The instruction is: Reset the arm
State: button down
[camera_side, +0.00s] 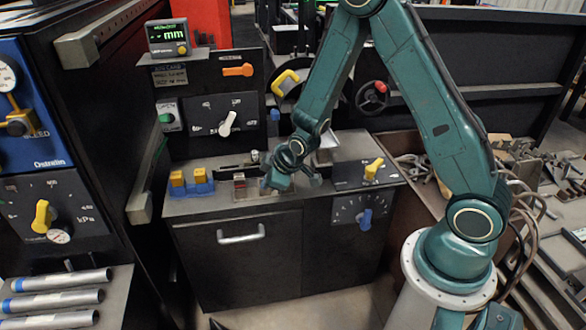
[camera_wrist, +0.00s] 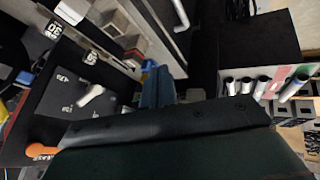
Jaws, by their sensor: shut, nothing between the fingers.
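My arm is teal and reaches from its pale round base at the right over to the black workbench (camera_side: 240,202). My gripper (camera_side: 282,180) is shut and empty, low above the bench top beside a small dark device with a red part (camera_side: 240,185). Whether the fingertips touch the bench is hard to tell.
Yellow blocks in a blue holder (camera_side: 191,182) stand left of my gripper. A panel with a white knob (camera_side: 227,123) and orange lever (camera_side: 238,70) rises behind. A box with a yellow knob (camera_side: 374,168) is right. Metal tubes (camera_side: 55,298) lie front left.

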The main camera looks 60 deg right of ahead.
jog(key=s+a+r+m, duration=0.15)
jog(key=s+r, duration=0.35)
jog(key=r, duration=0.5)
jog(key=s+a+r+m, duration=0.1)
jog(key=s+r+m, duration=0.1)
jog(key=s+r, duration=0.5)
jog(key=s+r+m, duration=0.1)
jog(key=s+r, duration=0.3)
jog(key=s, duration=0.3)
jog(key=s+a+r+m+g, duration=0.1)
jog(key=s+r, duration=0.4)
jog(key=s, duration=0.3)
jog(key=shift+s+r, duration=0.15)
jog(key=shift+s, duration=0.1)
